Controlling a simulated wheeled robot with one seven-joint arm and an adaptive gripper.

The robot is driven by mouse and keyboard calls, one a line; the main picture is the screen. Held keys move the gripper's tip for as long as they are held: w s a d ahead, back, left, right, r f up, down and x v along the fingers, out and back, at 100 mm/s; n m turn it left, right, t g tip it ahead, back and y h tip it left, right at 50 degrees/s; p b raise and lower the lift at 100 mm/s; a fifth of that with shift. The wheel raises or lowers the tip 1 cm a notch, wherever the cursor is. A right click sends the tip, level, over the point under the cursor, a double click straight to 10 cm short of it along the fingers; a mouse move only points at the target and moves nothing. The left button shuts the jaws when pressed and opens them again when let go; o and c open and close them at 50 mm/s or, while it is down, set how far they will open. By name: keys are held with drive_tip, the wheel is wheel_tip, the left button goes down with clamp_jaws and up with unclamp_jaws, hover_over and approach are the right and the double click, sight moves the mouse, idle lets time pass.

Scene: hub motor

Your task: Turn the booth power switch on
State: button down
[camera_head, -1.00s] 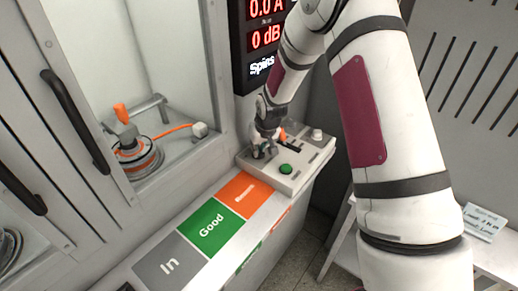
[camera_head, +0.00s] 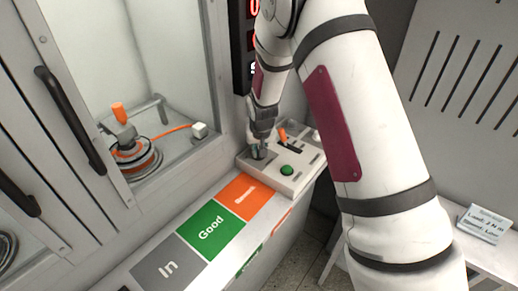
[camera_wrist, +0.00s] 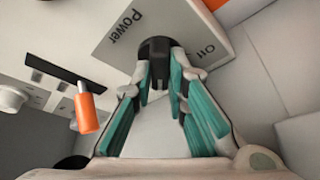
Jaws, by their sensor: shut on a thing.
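The control box (camera_head: 270,172) stands at the far end of the counter. In the wrist view its panel (camera_wrist: 125,55) carries a black power switch knob (camera_wrist: 155,48), with "Power" printed to its left and an "Off" label to its right. My gripper (camera_wrist: 160,70) has its teal-padded fingers on both sides of the knob and is shut on it. In the head view my gripper (camera_head: 258,148) is at the box's left part, where it mostly hides the knob. I cannot tell the switch's exact position.
An orange lever (camera_head: 283,135) and a green button (camera_head: 287,170) are on the same box, close to my gripper. Left is a glass-fronted booth with a motor (camera_head: 135,155) inside. The counter has grey "In", green "Good" (camera_head: 210,228) and orange areas, all empty.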

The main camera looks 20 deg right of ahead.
drive_tip(key=c, duration=1.6)
unclamp_jaws()
drive_tip(key=shift+f, duration=0.2)
drive_tip(key=shift+r, duration=0.15)
drive_tip(key=v, duration=1.1)
drive_tip(key=shift+s+r, duration=0.1)
drive_tip(key=shift+r, duration=0.3)
drive_tip(key=s+r+y+p, duration=0.1)
drive_tip(key=s+r+p, duration=0.2)
drive_tip(key=s+r, duration=1.55)
drive_tip(key=s, duration=0.5)
drive_tip(key=s+r+n+p, duration=0.1)
drive_tip(key=s, duration=0.6)
drive_tip(key=s+d+r+n, duration=0.1)
drive_tip(key=s, duration=0.5)
drive_tip(key=shift+s+d+r, duration=0.1)
drive_tip(key=shift+s+r, duration=0.15)
drive_tip(key=shift+s, duration=0.05)
